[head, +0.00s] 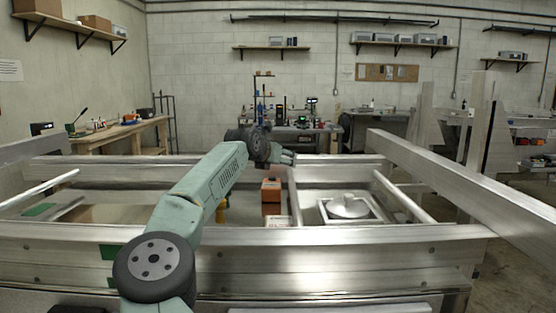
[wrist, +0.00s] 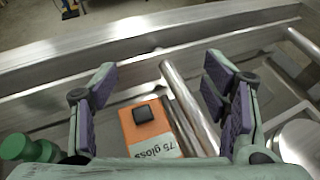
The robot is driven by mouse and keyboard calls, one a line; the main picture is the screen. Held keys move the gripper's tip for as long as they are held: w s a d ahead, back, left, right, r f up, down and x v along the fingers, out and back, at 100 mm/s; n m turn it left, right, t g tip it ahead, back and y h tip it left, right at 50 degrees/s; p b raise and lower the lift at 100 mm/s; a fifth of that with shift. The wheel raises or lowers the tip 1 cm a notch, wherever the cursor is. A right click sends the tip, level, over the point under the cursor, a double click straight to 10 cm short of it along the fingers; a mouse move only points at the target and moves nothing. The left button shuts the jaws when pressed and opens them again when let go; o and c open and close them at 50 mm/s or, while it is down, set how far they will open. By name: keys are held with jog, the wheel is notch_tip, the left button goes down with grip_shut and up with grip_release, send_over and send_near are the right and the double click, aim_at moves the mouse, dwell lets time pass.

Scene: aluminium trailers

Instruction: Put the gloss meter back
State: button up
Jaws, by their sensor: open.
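An orange box with a black square on top, which looks like the gloss meter (head: 271,192), sits inside the aluminium frame beside a rail. The orange box also shows in the wrist view (wrist: 140,122), below and between my fingers. A white label reading "75 gloss" (wrist: 157,147) shows at its near end; I cannot tell whether it is on the box or a separate card. My gripper (wrist: 160,75) is open, its purple-padded fingers spread on either side of the box and apart from it. In the head view my gripper (head: 286,158) hangs above the far part of the frame.
A metal rail (wrist: 188,105) runs close along the right side of the orange box. A pale tray with a round metal lid (head: 348,207) is to the right. A green-capped item (wrist: 14,147) is at left in the wrist view. Thick aluminium beams (head: 330,237) surround the area.

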jog(key=shift+r, duration=0.3)
jog(key=shift+r+p, duration=0.55)
jog(key=shift+p, duration=0.05)
jog(key=b+v, duration=0.6)
jog(key=v, duration=0.5)
jog(key=shift+s+a, duration=0.2)
jog(key=shift+s, duration=0.25)
jog(key=shift+f, duration=0.1)
